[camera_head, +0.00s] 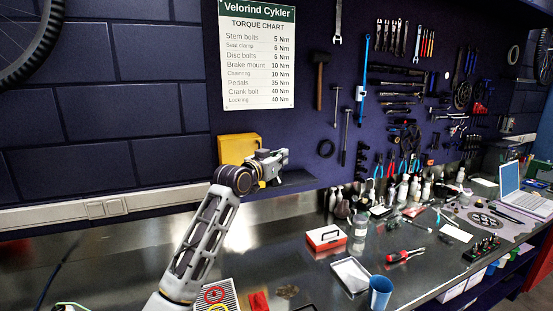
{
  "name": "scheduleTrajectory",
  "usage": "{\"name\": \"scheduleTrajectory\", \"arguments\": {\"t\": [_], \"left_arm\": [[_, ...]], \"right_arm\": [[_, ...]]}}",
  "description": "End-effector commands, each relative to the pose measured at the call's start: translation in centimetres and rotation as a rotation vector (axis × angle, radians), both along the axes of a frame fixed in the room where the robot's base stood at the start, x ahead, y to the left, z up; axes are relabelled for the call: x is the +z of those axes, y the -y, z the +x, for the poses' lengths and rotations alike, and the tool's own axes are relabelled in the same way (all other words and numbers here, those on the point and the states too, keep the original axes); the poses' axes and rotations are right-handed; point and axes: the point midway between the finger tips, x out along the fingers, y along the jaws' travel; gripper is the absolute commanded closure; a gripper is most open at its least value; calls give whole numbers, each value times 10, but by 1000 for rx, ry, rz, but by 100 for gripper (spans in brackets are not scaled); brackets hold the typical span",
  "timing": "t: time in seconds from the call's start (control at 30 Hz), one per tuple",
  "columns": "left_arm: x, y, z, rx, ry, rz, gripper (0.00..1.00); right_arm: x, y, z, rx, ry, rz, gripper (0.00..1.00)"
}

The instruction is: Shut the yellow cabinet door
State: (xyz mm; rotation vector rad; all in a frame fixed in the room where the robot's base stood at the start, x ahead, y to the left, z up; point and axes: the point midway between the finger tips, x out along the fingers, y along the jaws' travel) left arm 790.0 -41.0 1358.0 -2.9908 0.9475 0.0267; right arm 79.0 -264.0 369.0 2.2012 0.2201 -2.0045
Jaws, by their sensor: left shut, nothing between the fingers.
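The small yellow cabinet (237,147) stands against the dark wall at the back, left of the picture's middle. My left arm reaches up from the bottom. Its wrist and gripper cover the lower right part of the cabinet. My left gripper (284,155) is shut and empty, and points right, just beside the cabinet's right side. I cannot tell whether it touches the cabinet. The cabinet's door edge and its inside are not clear, so I cannot tell how far the door stands open. My right gripper is not in view.
A dark ledge (290,183) runs below the gripper. On the steel bench stand a red and white box (326,238), a white tray (351,275), a blue cup (380,292), a red screwdriver (405,256) and several bottles. Tools hang on the wall at right.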

Motion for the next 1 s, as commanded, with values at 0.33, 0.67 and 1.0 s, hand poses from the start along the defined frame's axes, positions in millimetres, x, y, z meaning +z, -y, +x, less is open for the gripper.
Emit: {"name": "scheduleTrajectory", "arguments": {"t": [0.33, 0.67, 1.0], "left_arm": [[1, 11, -19, 0, 1, 1, 100], [1, 11, -20, 0, 1, 1, 100], [-2, 11, -27, 0, -4, 0, 100]], "right_arm": [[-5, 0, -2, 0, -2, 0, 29], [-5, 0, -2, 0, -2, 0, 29], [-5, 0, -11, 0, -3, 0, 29]]}}
